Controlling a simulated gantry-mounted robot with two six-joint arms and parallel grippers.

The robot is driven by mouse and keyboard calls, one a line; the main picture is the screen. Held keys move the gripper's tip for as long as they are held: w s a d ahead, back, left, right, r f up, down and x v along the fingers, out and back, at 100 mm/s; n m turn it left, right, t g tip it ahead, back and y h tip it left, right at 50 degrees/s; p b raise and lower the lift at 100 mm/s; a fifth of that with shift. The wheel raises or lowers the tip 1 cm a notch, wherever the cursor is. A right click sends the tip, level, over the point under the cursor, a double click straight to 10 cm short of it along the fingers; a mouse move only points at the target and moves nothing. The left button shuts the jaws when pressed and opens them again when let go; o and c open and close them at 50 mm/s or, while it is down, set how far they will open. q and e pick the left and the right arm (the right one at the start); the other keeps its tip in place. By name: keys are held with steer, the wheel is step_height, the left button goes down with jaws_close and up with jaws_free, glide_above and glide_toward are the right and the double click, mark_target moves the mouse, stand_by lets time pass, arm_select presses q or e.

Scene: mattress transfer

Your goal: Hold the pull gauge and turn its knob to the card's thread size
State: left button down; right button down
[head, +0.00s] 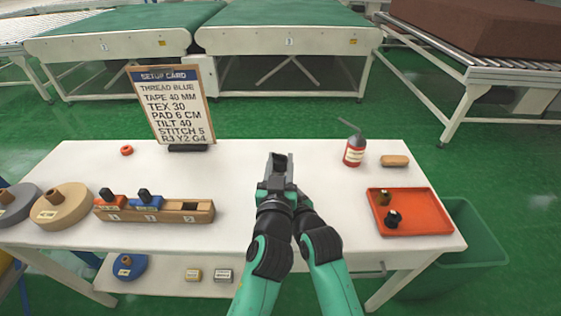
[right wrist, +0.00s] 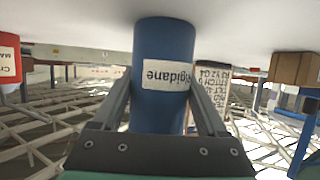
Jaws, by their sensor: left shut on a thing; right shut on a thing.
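My left gripper (head: 277,178) is above the middle of the table, shut on a small dark piece that I take as part of the pull gauge; my arms hide most of it. My right gripper (right wrist: 158,125) is shut around an upright blue cylinder (right wrist: 163,50) with a white label, apparently the gauge's body. It is upside down in the right wrist view, its lower end close to the white tabletop. In the head view the right gripper is hidden behind the left. The setup card (head: 174,105) reads TEX 30. The knob's scale cannot be read.
A green bin (head: 470,240) stands beyond the right edge.

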mark_target(280, 154)
arm_select(q)
steer(key=shift+f, duration=0.15)
steer(key=shift+c, duration=2.3)
jaws_free()
steer(key=shift+r, duration=0.25)
step_height(280, 154, up, 10)
steer(key=shift+f, duration=0.15)
